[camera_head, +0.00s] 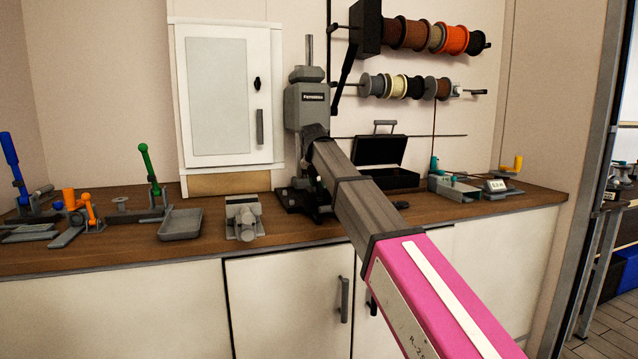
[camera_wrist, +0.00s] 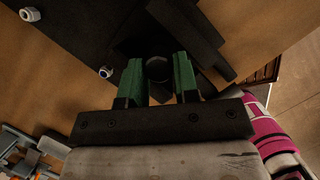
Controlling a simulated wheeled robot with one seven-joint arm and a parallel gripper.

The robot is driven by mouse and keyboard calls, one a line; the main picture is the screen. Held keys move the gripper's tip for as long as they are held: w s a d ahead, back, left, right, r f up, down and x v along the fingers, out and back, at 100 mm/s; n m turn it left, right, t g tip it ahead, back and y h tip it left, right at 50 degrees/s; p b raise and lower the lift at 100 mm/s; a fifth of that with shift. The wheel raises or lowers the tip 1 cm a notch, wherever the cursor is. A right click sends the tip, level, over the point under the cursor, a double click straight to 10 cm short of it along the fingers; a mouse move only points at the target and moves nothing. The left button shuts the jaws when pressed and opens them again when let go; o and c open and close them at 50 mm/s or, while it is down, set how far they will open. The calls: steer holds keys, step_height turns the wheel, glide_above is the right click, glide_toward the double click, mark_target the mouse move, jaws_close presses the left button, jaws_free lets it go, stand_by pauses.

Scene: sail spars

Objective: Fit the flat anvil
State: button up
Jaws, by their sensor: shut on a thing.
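My gripper (camera_wrist: 157,85) is at the black base of the bench press (camera_head: 306,108). In the wrist view its two green fingers are shut on a dark round piece, which looks like the flat anvil (camera_wrist: 157,69). Dark press parts lie close around and beyond the fingertips. I cannot tell whether the piece is seated or still apart from the press. The black base plate also shows in the wrist view (camera_wrist: 80,30). In the head view my arm hides the fingers, the held piece and part of the press.
A grey vise (camera_head: 243,216) and a grey tray (camera_head: 180,224) stand left of the press. An open black case (camera_head: 382,160) is behind my arm to the right. A white cabinet (camera_head: 220,90) and spool racks (camera_head: 425,37) are on the wall. Bare bench lies between tray and vise.

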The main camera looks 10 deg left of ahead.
steer(key=shift+s+d+f, duration=0.15)
steer(key=shift+d+f, duration=0.05)
steer(key=shift+f, duration=0.25)
steer(key=shift+s+d+f, duration=0.15)
steer(key=shift+f, duration=0.25)
stand_by(3.3)
steer(key=shift+r, duration=0.15)
steer(key=shift+w+a+r, duration=0.1)
steer(key=shift+w+r, duration=0.2)
steer(key=shift+r, duration=0.6)
step_height(320, 180, up, 3)
steer(key=shift+w+a+f, duration=0.1)
steer(key=shift+a+f, duration=0.05)
steer(key=shift+f, duration=0.05)
step_height(320, 180, up, 7)
steer(key=shift+a, duration=0.1)
step_height(320, 180, up, 4)
steer(key=f, duration=1)
steer(key=shift+s+f, duration=0.2)
steer(key=shift+f, duration=0.2)
